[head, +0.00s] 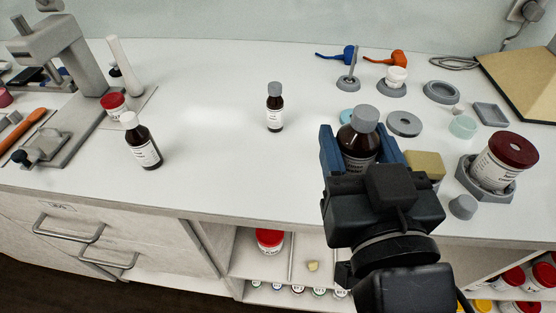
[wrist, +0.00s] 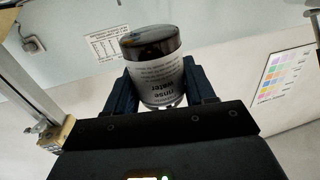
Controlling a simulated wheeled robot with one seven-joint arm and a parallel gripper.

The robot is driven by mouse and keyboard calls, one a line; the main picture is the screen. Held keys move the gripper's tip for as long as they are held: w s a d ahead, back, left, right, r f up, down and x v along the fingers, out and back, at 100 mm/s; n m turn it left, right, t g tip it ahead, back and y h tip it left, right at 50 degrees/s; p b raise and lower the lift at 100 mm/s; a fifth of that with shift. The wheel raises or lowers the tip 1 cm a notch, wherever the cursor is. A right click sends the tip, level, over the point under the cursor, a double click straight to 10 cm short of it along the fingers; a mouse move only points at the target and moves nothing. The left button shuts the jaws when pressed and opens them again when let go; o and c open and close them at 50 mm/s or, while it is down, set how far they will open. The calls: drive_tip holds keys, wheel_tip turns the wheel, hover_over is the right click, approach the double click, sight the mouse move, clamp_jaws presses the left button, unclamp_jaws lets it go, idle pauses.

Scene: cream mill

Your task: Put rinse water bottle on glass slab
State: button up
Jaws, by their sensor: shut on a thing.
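The rinse water bottle (head: 360,139), dark brown with a grey cap and a white label, is upright between the fingers of my gripper (head: 361,152). My gripper is shut on it. In the wrist view the bottle (wrist: 157,78) shows its label upside down, with part of the name readable, between both fingers (wrist: 162,98). I cannot tell whether its base touches the counter; my gripper hides it. A thin pale plate (head: 139,108) under a red-lidded jar at the left may be the glass slab; I cannot tell for sure.
Two other brown bottles stand on the counter, one small with a grey cap (head: 275,108) and one with a white cap (head: 142,143). Grey rings, a yellow block (head: 426,164) and a large red-lidded jar (head: 503,160) crowd the right. The middle counter is mostly clear.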

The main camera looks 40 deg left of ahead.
drive_tip(key=shift+a, duration=0.15)
drive_tip(key=a+f, duration=0.2)
drive_tip(key=a, duration=0.1)
drive_tip(key=a+f, duration=0.2)
drive_tip(key=a, duration=0.2)
drive_tip(key=w+a+f, duration=0.1)
drive_tip(key=a+f, duration=0.2)
drive_tip(key=a, duration=0.1)
drive_tip(key=shift+a, duration=0.25)
drive_tip(key=shift+f, duration=1.75)
drive_tip(key=shift+f+b, duration=0.2)
drive_tip(key=shift+b, duration=0.15)
drive_tip(key=o, duration=1.1)
drive_tip(key=shift+c, duration=0.2)
